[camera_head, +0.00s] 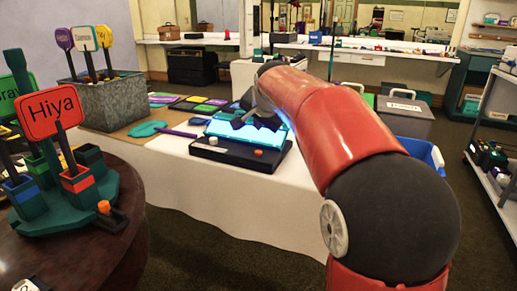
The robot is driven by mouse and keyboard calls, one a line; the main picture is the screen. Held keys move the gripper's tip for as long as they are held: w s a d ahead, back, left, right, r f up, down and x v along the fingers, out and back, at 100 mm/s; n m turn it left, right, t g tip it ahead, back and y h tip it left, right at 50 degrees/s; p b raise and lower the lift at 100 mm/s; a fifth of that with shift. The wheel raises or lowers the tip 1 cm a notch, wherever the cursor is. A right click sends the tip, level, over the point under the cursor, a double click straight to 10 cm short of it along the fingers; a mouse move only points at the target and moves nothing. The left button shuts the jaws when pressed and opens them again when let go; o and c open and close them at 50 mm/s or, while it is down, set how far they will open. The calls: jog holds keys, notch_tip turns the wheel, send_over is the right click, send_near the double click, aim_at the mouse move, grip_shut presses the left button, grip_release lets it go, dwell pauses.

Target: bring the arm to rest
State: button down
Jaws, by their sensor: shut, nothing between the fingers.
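My arm (335,125), red with a black joint, reaches from the lower right toward the white-covered table (240,205). My gripper (256,123) is at its far end, dark and small in the view. It is over the glowing blue panel of a black box (235,152) on the table. It is shut with nothing in it. I cannot tell whether the fingertips touch the panel. The red forearm hides part of the gripper and the table's right end.
A round dark table (85,255) at left bears a teal stand (75,215) with a red "Hiya" sign (48,111). A grey box (105,103) of signs stands behind. Bins (405,117) and a shelf (493,170) are at right. Floor between the tables is clear.

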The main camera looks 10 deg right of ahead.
jog(key=s+f+n+g, duration=0.1)
jog(key=s+f+n, duration=0.2)
jog(key=s, duration=0.9)
jog(key=s+f+n+g, duration=0.1)
jog(key=s+f+n, duration=0.2)
jog(key=s+f, duration=0.4)
jog(key=s+f+n+g, duration=0.1)
jog(key=s+f+n, duration=0.2)
jog(key=s, duration=1.4)
notch_tip(320, 180, down, 2)
jog(key=shift+s+f+g, duration=0.15)
jog(key=shift+s+g, duration=0.15)
jog(key=shift+s, duration=0.05)
